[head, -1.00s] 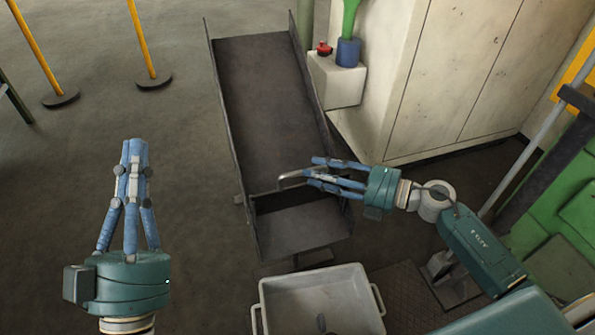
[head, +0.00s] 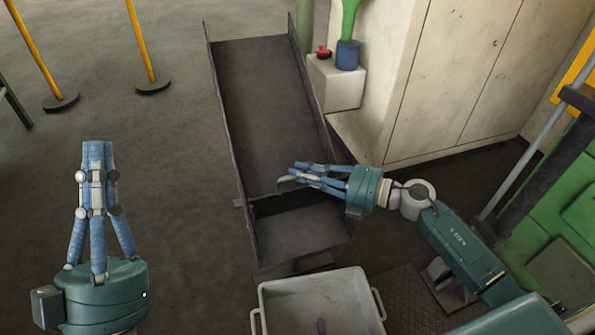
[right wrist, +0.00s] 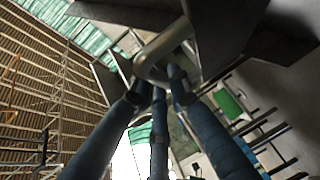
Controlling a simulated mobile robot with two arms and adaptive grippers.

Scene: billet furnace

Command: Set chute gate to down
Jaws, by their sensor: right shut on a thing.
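The dark metal chute (head: 265,95) slopes down toward me in the head view, with raised side walls. Near its lower end a dark band crosses it, where the chute gate (head: 285,203) sits; how high the gate stands is hard to tell. My right gripper (head: 297,174) reaches in from the right over this spot, shut on the gate's grey handle (head: 286,183). The fingers hide most of the handle. In the right wrist view the looped handle (right wrist: 160,55) lies at the fingertips. My left gripper (head: 97,150) is apart from everything, its fingertips together and empty.
A pale bin (head: 310,287) stands below the chute's lower end. A pale box with a red button (head: 323,51) stands right of the chute, beside a cream cabinet (head: 450,80). Green machinery (head: 560,190) is at right. Yellow posts (head: 140,40) stand at upper left; the left floor is clear.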

